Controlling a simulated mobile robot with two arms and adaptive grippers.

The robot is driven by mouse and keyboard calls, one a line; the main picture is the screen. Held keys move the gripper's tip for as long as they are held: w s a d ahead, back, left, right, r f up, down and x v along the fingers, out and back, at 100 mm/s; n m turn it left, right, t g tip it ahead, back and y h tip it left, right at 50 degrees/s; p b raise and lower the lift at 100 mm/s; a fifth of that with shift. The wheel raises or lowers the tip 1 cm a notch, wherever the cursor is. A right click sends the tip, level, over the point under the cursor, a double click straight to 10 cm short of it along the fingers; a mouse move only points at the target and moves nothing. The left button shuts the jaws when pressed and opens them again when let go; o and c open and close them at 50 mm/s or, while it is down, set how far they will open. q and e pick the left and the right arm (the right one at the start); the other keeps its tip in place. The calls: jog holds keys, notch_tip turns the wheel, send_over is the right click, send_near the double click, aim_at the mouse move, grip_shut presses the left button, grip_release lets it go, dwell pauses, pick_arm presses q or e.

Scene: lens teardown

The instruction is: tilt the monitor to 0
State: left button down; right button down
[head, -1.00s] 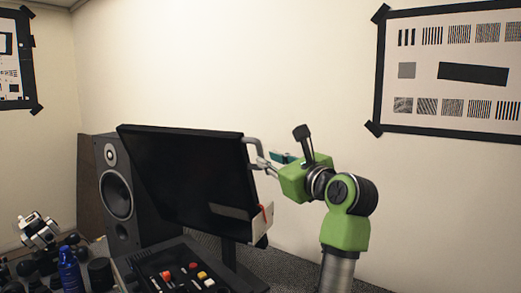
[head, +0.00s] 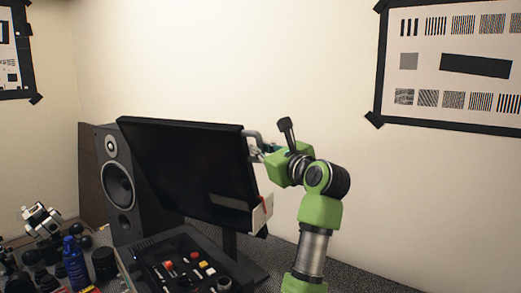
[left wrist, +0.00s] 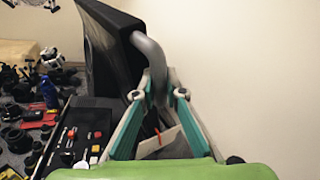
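The black monitor (head: 185,170) stands in the middle of the head view, its top leaning out towards the screen side. A grey bent handle (head: 256,138) sticks out from its right edge; it also shows in the left wrist view (left wrist: 150,52). My left gripper (head: 262,151) is at this handle, and in the left wrist view its fingers (left wrist: 159,80) close around the bar from both sides. A white card with a red pointer (head: 262,213) is by the monitor's lower right edge; its markings are too small to read. My right gripper is out of view.
A dark speaker (head: 116,187) stands close behind the monitor on the left. A black tray (head: 150,262) with small coloured parts lies in front of it. A blue bottle (head: 75,264) and several dark lens parts crowd the left. The wall side at right is clear.

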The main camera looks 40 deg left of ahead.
pick_arm(q)
jog(key=shift+w+r+p, duration=0.25)
jog(key=shift+r+p, duration=0.1)
jog(key=shift+p, duration=0.05)
jog(key=w+m+p, duration=0.1)
jog(key=w, duration=0.1)
jog(key=w+a+m+h+p, duration=0.1)
jog(key=p, duration=0.1)
jog(key=w+m+g+h+p, duration=0.1)
jog(key=w+p, duration=0.1)
jog(key=shift+w+a+r, duration=0.3)
jog(key=shift+a+r, duration=0.1)
jog(key=c, duration=2.3)
grip_release()
jog(key=shift+c, duration=0.2)
jog(key=shift+w+f, duration=0.1)
jog(key=shift+w, duration=0.05)
